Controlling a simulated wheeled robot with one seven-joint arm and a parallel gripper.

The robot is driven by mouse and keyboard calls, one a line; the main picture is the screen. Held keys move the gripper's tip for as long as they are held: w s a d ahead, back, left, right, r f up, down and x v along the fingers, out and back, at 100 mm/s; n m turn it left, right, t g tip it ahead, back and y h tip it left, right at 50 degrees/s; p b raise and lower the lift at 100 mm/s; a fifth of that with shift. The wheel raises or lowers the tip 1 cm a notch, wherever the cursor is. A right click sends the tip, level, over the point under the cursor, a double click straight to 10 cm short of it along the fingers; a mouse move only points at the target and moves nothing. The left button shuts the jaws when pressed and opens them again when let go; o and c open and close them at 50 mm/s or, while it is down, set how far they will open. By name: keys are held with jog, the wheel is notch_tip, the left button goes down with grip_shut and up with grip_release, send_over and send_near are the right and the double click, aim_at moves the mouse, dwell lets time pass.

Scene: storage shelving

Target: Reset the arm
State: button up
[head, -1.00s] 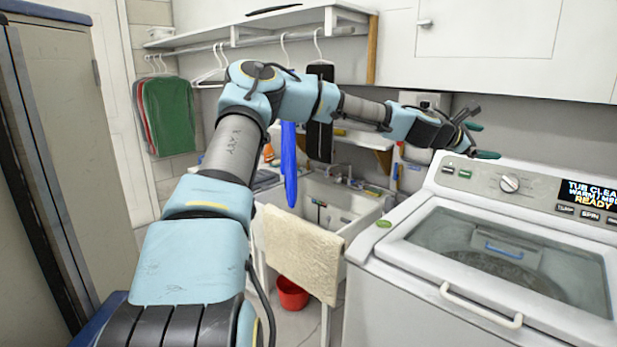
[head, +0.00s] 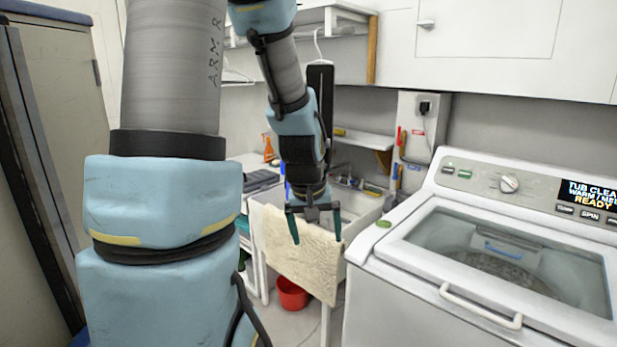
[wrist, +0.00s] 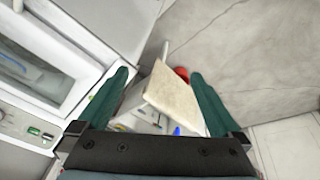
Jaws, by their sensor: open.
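My gripper (head: 315,226) hangs from my arm with its dark green fingers pointing down in the head view. It is in front of the sink and the cream towel (head: 285,255). In the wrist view my gripper (wrist: 160,85) has its two fingers spread wide apart, with nothing held between them. The towel (wrist: 172,93) shows below, between the fingers. My arm rises on the left of the head view and bends down toward the gripper.
A washing machine (head: 400,285) stands on the right, with its front edge near the sink (head: 357,208). A red bucket (head: 292,294) is on the floor under the towel. A wall shelf (head: 345,16) and hanger are above. A tall cabinet (head: 60,110) stands left. Bare floor shows in the wrist view (wrist: 250,50).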

jog(key=s+a+r+y, duration=0.1)
jog(key=s+a, duration=0.5)
jog(key=a, duration=0.2)
notch_tip(320, 180, down, 13)
jog(key=s+g+b, duration=0.1)
jog(key=s+b, duration=0.1)
jog(key=b, duration=1)
jog(key=shift+a+m+g, duration=0.2)
jog(key=shift+m+g, duration=0.1)
jog(key=shift+m, duration=0.1)
jog(key=shift+r, duration=0.1)
